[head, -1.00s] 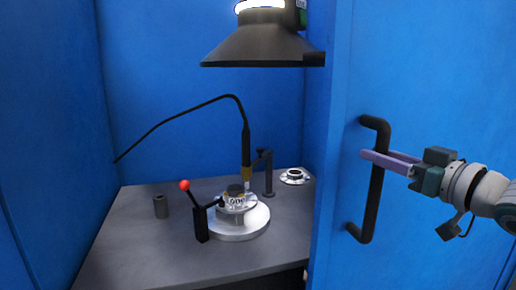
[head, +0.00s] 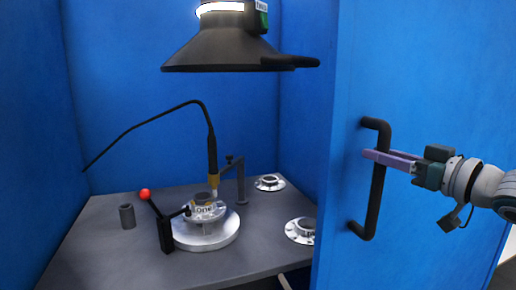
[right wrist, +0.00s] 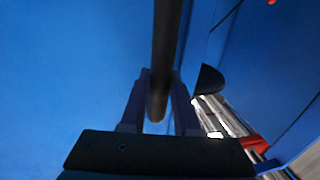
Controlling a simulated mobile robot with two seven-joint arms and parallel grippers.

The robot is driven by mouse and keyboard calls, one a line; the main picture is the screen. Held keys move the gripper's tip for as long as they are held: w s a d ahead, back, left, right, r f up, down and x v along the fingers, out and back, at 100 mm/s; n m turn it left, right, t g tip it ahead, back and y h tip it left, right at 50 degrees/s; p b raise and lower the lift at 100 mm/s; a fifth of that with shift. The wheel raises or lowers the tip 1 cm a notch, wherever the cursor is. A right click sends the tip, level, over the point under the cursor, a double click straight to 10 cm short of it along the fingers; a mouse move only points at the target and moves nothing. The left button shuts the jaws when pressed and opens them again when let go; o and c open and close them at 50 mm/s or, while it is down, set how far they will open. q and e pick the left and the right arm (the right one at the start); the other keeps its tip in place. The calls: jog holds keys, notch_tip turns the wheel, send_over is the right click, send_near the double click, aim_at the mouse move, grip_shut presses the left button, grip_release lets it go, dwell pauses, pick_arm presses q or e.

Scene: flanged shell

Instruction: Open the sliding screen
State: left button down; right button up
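The blue sliding screen (head: 430,75) fills the right of the head view and stands partly open, with the booth interior showing to its left. A black bar handle (head: 375,195) is upright on its face. My right gripper (head: 388,158) has its purple fingers across the upper part of the handle. In the right wrist view the handle (right wrist: 167,40) runs between the two fingers (right wrist: 162,105), which close on it from both sides. My left gripper is not in view.
Inside, a grey worktop (head: 100,245) carries a round fixture (head: 207,232) with a red-knobbed lever (head: 145,194), a small dark cylinder (head: 127,216) and flanged parts (head: 269,183) (head: 301,230). A dark hood (head: 225,48) hangs above.

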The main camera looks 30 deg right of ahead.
jog(key=o, duration=0.4)
jog(key=shift+o, duration=0.2)
jog(key=s+p, duration=0.2)
jog(key=s, duration=0.8)
jog(key=shift+a, duration=0.2)
